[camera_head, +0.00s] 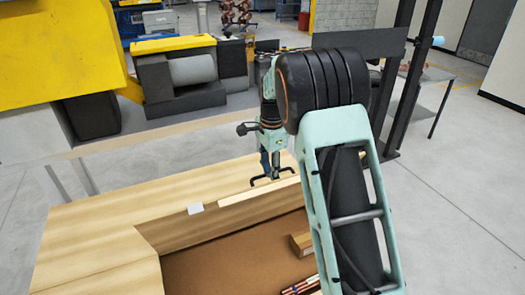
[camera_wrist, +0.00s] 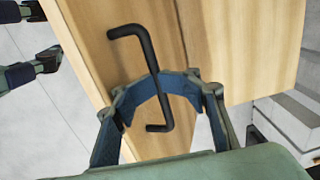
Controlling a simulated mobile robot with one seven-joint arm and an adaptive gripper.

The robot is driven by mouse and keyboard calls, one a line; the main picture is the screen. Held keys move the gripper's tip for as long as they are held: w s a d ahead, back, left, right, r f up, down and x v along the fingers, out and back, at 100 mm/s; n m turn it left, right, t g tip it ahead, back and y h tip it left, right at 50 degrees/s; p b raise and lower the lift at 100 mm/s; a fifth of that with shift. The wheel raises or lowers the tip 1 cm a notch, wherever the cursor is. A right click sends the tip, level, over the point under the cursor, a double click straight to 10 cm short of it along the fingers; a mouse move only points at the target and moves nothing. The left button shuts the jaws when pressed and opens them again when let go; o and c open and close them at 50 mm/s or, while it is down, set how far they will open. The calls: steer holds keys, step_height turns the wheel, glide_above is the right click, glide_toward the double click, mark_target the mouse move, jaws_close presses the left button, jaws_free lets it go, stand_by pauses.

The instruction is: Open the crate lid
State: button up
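The wooden crate (camera_head: 95,265) stands below me in the head view, and part of its brown interior shows. A black bent handle (camera_head: 271,181) is beyond a pale wooden strip at the opening's far side. In the wrist view the handle (camera_wrist: 149,55) crosses pale wooden boards (camera_wrist: 225,45). My gripper (camera_head: 266,172) points down at the handle. In the wrist view the blue fingers of my gripper (camera_wrist: 157,82) arch together and meet on the handle's middle bar. I cannot tell exactly how the lid is tilted; my arm hides the crate's right side.
Inside the crate lie a small wooden block (camera_head: 300,244) and some red-and-dark items (camera_head: 301,286). Yellow and grey machinery (camera_head: 180,70) stands behind. Grey floor is open to the right.

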steer(key=w+a+r, duration=0.3)
steer(key=w+r, duration=0.3)
steer(key=w, duration=0.2)
steer(key=shift+w+r, duration=0.25)
steer(key=shift+w, duration=0.15)
stand_by(0.6)
steer(key=shift+a, duration=0.1)
step_height(320, 180, up, 7)
steer(key=shift+s+r, duration=0.2)
stand_by(0.5)
